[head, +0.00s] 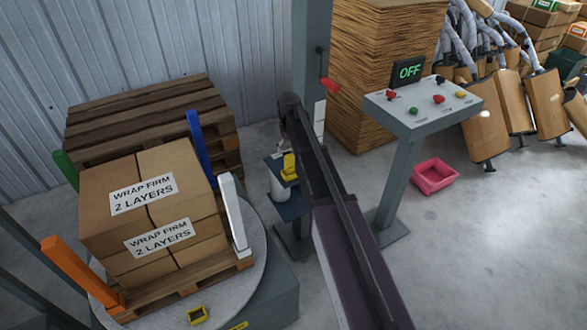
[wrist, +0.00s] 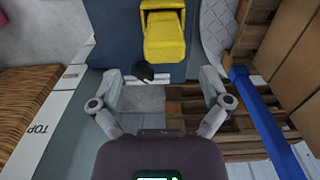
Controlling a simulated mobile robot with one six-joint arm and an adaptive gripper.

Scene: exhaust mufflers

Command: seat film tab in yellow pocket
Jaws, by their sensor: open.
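My gripper (wrist: 160,78) is open in the wrist view, its two fingers wide apart with nothing held between them. A yellow block-like piece (wrist: 165,36) on a dark blue plate lies just beyond the fingertips. It also shows in the head view (head: 289,167), beside a white roll (head: 277,186). A thin white strip (wrist: 153,82) by a dark rounded part lies near the fingertips; I cannot tell if it is the film tab. My arm hides my gripper in the head view.
Wrapped-label boxes (head: 150,210) stand on a pallet with orange, green, blue and white corner posts. A control stand (head: 410,110) reads OFF. A pink bin (head: 435,176) is on the floor. Stacked pallets (head: 150,120) stand behind. Floor at the right front is clear.

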